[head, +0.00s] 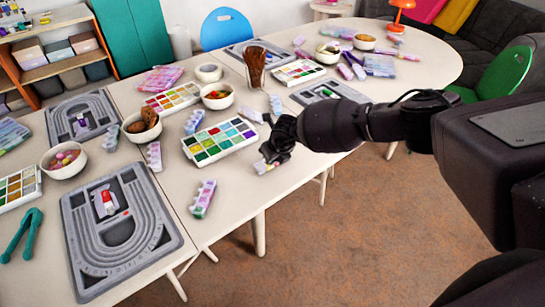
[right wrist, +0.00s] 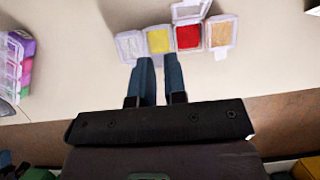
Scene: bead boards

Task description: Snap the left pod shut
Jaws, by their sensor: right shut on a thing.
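A strip of small clear-lidded pods lies on the white table in front of my right gripper. The right wrist view shows a whitish pod (right wrist: 130,45), a yellow pod (right wrist: 158,40), a red pod (right wrist: 188,37) and a pale beige pod (right wrist: 222,33). A clear lid (right wrist: 190,9) stands open at the far side of the red pod. My right gripper (right wrist: 160,62) is shut on the strip's near edge by the yellow pod. In the head view, the gripper (head: 270,154) partly covers the strip (head: 264,167). My left gripper is out of view.
A palette of coloured compartments (head: 219,141) is just left of the right gripper. Another pod strip (head: 203,199) lies near the table edge.

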